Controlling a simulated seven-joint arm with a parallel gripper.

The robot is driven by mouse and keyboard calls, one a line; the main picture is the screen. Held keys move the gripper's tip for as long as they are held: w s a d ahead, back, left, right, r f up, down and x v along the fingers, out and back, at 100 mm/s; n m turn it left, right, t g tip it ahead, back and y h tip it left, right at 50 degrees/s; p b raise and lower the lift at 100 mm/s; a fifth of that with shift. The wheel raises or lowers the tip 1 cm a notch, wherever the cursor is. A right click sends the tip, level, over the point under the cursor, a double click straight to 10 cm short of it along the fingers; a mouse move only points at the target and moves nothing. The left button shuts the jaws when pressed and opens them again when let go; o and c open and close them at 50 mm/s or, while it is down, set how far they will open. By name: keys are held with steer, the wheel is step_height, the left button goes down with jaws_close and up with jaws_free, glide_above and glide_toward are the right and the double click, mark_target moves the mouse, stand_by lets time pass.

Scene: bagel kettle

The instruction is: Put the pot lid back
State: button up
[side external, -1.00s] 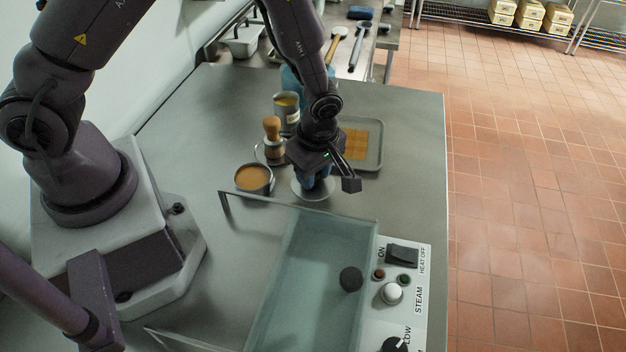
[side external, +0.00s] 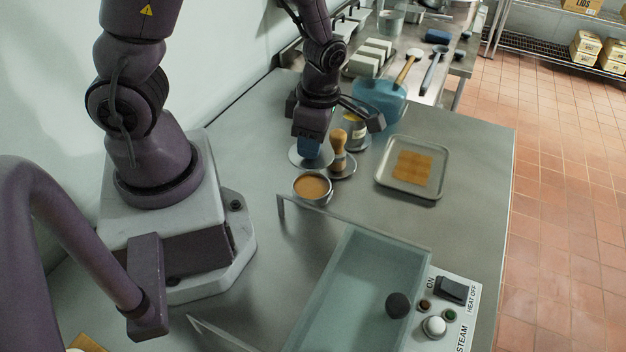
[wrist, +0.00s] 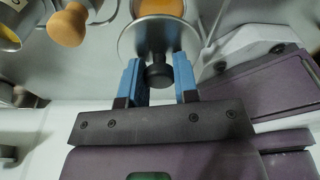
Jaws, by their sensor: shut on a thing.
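The pot lid (side external: 299,158) is a silver disc with a black knob. My gripper (side external: 312,147) is shut on the knob, its blue fingers on either side of it. The wrist view also shows the lid (wrist: 135,40) and its knob (wrist: 158,75) between the fingers (wrist: 159,80). A small metal pot (side external: 312,189) with orange-brown contents stands uncovered on the counter, just in front of the lid in the side view. The lid appears held just behind the pot's rim, not over its opening. The exact height gap is hard to tell.
A wooden-handled tool (side external: 338,150) stands close right of the lid, with a can (side external: 357,135) behind it. A tray (side external: 432,190) holds an orange-brown square. A glass-like tank (side external: 350,290) and switch panel (side external: 445,310) lie in front. The right counter edge is clear.

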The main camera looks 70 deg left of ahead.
steer(key=shift+f, duration=3.6)
steer(key=shift+f, duration=0.1)
steer(key=shift+f, duration=0.25)
steer(key=o, duration=0.9)
steer(key=shift+r, duration=0.1)
